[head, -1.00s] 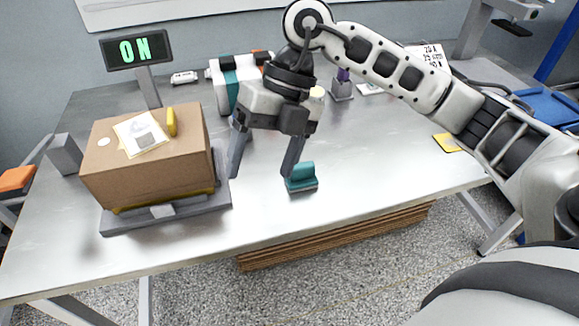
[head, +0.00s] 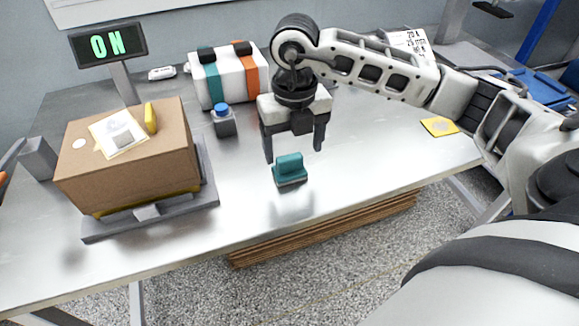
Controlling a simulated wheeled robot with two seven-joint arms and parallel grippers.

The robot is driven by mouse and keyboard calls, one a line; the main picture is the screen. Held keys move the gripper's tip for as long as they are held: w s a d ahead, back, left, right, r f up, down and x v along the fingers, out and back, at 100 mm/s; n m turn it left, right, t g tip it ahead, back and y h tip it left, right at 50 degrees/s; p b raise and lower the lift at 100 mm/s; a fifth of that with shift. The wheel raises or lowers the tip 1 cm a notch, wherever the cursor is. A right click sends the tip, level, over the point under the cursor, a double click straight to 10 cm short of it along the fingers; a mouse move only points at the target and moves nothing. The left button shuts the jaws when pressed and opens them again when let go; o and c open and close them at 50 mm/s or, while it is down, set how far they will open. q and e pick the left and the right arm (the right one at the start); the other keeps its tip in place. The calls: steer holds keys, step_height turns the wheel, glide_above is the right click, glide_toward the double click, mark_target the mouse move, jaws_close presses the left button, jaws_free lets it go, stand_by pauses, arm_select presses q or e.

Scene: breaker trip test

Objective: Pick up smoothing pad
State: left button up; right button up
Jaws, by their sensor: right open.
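The smoothing pad (head: 290,168) is a small teal block with a raised grip and a greyish base. It sits on the metal table right of the box, near the front edge. My right gripper (head: 294,156) is open and empty, pointing down. Its two fingers spread to the left and right, with the tips just above and behind the pad in the picture. Whether a fingertip touches the pad I cannot tell, but the pad is not between closed fingers. My left gripper is out of view.
A cardboard box (head: 150,172) with a label and yellow item stands on a grey scale (head: 178,212) whose display (head: 110,45) reads ON. A yellow pad (head: 439,126) lies right. Table (head: 390,160) is clear between.

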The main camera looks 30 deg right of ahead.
mark_target(289, 156)
steer(key=f, duration=0.2)
steer(key=w+f, duration=0.1)
steer(key=f, duration=0.2)
steer(key=shift+w, duration=0.15)
steer(key=c, duration=0.8)
steer(key=shift+c, duration=0.2)
steer(key=shift+r, duration=0.2)
steer(key=shift+r, duration=0.3)
step_height(289, 156, up, 2)
steer(key=shift+r, duration=0.1)
steer(key=s+a+r, duration=0.3)
steer(key=a+r, duration=0.7)
steer(key=a, duration=0.3)
steer(key=shift+a, duration=0.35)
